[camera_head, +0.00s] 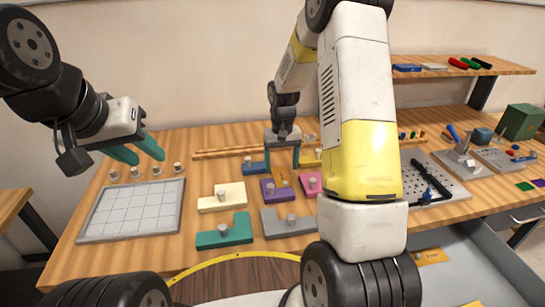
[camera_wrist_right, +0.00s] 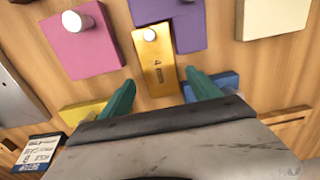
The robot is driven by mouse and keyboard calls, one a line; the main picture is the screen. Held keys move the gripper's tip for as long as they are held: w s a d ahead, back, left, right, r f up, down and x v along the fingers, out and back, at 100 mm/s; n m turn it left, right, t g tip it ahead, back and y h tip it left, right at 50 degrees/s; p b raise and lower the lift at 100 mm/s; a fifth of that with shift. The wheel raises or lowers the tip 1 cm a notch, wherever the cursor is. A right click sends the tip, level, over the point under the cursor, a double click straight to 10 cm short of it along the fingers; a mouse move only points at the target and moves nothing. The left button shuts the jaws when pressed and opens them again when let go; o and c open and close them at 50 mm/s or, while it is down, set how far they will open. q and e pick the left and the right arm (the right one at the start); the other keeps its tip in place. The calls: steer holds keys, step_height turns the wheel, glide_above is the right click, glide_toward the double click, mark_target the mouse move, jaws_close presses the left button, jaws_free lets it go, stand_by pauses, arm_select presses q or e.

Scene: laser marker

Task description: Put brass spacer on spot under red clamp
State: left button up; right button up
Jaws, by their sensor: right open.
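The brass spacer (camera_wrist_right: 158,65), a gold block marked "4 mm" with a pale round knob, lies on the wooden table among coloured blocks; it shows partly in the head view (camera_head: 281,176). My right gripper (camera_head: 282,164) points down over it; in the wrist view its teal fingers (camera_wrist_right: 160,80) stand apart on either side of the spacer's near end, with nothing gripped. My left gripper (camera_head: 148,159) is open and empty above the table's left side. I cannot make out a red clamp; my right arm hides part of the table. A perforated plate (camera_head: 452,180) carries a black bar and a blue clamp (camera_head: 428,195).
Close around the spacer are a purple block (camera_wrist_right: 187,22), a pink block (camera_wrist_right: 88,50) and a blue block (camera_wrist_right: 212,86). Teal (camera_head: 224,232), grey (camera_head: 287,223) and cream (camera_head: 221,200) blocks lie nearer. A gridded tray (camera_head: 133,209) lies left.

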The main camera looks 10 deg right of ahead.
step_height(320, 180, up, 10)
steer(key=s+a+r+t+y, duration=0.1)
steer(key=s+r+t, duration=0.2)
steer(key=s+r, duration=0.85)
steer(key=s+a+r+t, duration=0.1)
steer(key=s+r, duration=0.1)
steer(key=s, duration=0.4)
steer(key=s+r+t+y, duration=0.1)
steer(key=s+r+t, duration=0.1)
steer(key=s, duration=0.4)
steer(key=shift+s+a+r+n, duration=0.15)
steer(key=shift+a+r+n, duration=0.1)
steer(key=shift+a+n, duration=0.1)
steer(key=shift+o, duration=0.5)
steer(key=shift+s+a+f, duration=0.1)
steer(key=shift+s, duration=0.4)
steer(key=g+h, duration=0.2)
steer(key=g, duration=0.4)
glide_above(280, 175)
step_height(280, 175, down, 20)
steer(key=f, duration=0.8)
steer(key=shift+d, duration=0.2)
jaws_close()
